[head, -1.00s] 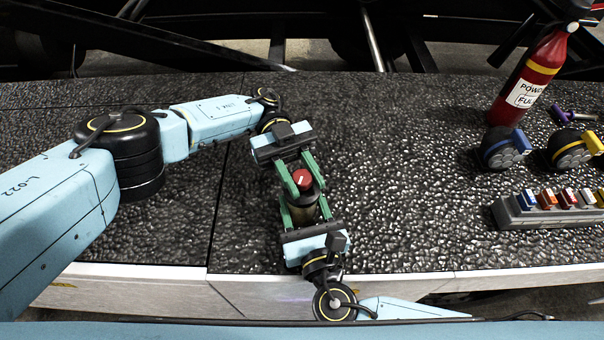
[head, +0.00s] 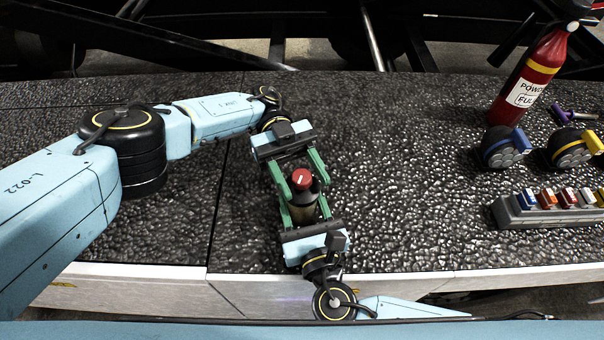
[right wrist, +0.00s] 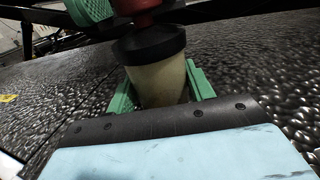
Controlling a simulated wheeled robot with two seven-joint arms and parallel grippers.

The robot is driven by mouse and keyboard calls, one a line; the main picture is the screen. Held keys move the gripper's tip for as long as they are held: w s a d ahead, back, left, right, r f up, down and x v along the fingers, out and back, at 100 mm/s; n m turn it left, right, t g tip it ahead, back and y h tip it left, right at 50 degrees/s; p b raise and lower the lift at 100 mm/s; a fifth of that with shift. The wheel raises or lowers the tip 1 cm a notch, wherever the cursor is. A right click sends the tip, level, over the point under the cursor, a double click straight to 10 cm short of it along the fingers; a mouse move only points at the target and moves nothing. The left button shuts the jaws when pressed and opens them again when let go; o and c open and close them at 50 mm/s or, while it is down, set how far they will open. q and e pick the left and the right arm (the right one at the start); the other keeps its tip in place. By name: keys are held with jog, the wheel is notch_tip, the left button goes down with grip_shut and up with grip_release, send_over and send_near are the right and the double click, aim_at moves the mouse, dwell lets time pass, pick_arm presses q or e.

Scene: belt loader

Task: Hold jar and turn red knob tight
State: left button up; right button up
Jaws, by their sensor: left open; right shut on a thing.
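The jar (head: 304,211) stands upright on the dark textured surface, with a black lid and a red knob (head: 301,179) on top that has a white line. In the right wrist view the jar (right wrist: 157,82) is pale, and the red knob (right wrist: 136,8) is cut off by the top edge. My right gripper (head: 302,207) comes from the front edge and is shut on the jar's body, one green finger on each side. My left gripper (head: 299,167) reaches from behind the jar. Its green fingers are open around the knob's level, apart from the knob.
A red fire extinguisher (head: 532,78) stands at the back right. Two round grey-black pieces, one with a blue tab (head: 502,148) and one with a yellow tab (head: 573,150), lie before it. A grey block with coloured switches (head: 552,211) lies at right. The surface between is clear.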

aim_at(296, 175)
pick_arm(q)
notch_tip(296, 175, up, 10)
jog(key=shift+r, duration=0.1)
dwell(0.5)
jog(key=shift+s+a+t+y, duration=0.2)
jog(key=shift+t+y, duration=0.6)
jog(key=shift+y, duration=0.1)
jog(key=t+y, duration=0.1)
jog(key=t, duration=0.2)
jog(key=shift+w+a+r+y, duration=0.2)
jog(key=shift+a+y, duration=0.1)
jog(key=shift+y, duration=0.1)
pick_arm(e)
jog(key=shift+f, duration=0.1)
pick_arm(q)
jog(key=w+a+r+t+y, duration=0.15)
jog(key=w+t, duration=0.25)
jog(key=t, duration=0.4)
jog(key=shift+y, duration=0.25)
jog(key=x, duration=1.1)
jog(key=shift+d, duration=0.3)
jog(key=shift+r, duration=0.1)
jog(key=shift+c, duration=0.3)
